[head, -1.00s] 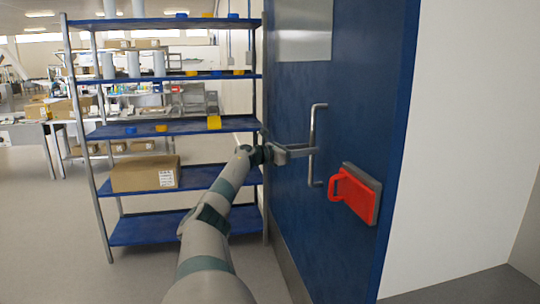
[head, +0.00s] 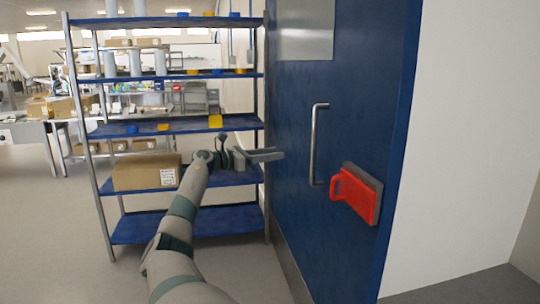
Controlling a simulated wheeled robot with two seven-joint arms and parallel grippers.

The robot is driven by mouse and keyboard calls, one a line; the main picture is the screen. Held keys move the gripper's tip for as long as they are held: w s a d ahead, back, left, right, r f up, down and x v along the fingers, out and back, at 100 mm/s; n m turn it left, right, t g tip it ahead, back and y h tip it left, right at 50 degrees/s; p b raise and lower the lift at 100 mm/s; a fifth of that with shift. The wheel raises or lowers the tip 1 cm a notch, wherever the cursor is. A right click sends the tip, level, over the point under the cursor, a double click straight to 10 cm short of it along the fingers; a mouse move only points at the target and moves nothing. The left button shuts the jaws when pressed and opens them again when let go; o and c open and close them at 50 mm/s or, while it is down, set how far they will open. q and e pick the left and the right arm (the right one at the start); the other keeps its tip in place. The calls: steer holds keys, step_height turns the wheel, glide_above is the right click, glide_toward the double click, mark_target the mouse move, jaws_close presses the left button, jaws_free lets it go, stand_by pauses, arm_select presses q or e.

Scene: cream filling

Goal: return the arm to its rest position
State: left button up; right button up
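My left arm (head: 185,208) reaches up from the bottom of the head view, bent at the elbow. My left gripper (head: 280,153) is at its end, in front of the blue shelf rack and left of the door handle. Its two grey fingers point right, with a narrow gap between them and nothing held. The gripper is apart from the silver vertical handle (head: 313,145) on the blue door (head: 292,80). My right gripper is not in view.
A red handled block (head: 356,196) sits on a grey plate at the door's right. The blue shelf rack (head: 180,127) stands close behind my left arm, with a cardboard box (head: 137,173) on it. Grey floor (head: 60,235) is clear at left.

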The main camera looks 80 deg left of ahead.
arm_select(q)
steer(key=shift+s, duration=0.3)
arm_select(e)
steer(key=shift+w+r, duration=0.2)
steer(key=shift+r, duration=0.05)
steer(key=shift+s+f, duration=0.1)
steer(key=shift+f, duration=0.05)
